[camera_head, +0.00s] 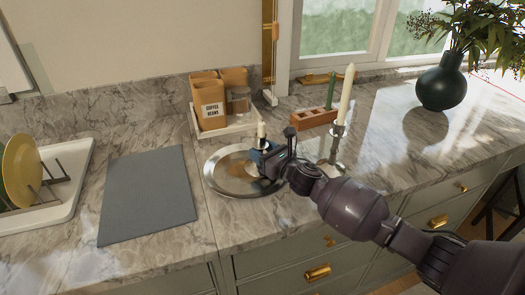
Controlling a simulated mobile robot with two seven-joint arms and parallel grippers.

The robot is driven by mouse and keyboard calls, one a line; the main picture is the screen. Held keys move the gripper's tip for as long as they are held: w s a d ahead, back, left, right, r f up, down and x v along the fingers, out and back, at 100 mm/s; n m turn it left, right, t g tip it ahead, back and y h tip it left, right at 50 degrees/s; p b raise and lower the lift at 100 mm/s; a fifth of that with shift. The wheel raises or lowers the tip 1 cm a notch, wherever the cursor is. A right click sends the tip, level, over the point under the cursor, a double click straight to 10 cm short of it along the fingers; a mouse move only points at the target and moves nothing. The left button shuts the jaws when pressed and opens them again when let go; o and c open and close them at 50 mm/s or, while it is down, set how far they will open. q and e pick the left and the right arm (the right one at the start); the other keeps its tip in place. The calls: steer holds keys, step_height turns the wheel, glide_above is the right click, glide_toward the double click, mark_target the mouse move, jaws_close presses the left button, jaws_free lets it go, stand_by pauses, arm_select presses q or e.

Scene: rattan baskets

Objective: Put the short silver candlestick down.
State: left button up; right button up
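The short silver candlestick (262,143), with a short cream candle, is upright over the round silver tray (219,180). My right gripper (265,158) reaches in from the right and is closed around the candlestick below its cup. The gripper hides most of the stem and the base, so I cannot tell whether the base touches the tray. My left gripper is not in view.
A taller silver candlestick (332,163) with a long candle stands right of my gripper. Behind are a brick-coloured holder (313,119), canisters (206,98) on a white tray and a dark vase (441,84). A grey mat (147,194) and dish rack (45,215) lie left.

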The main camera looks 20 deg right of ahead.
steer(key=shift+r, duration=0.1)
steer(key=shift+r, duration=0.25)
steer(key=shift+s+d+r+p, duration=0.1)
steer(key=shift+s+d+p, duration=0.1)
steer(key=shift+p, duration=0.15)
steer(key=v, duration=1.1)
steer(key=shift+s, duration=0.25)
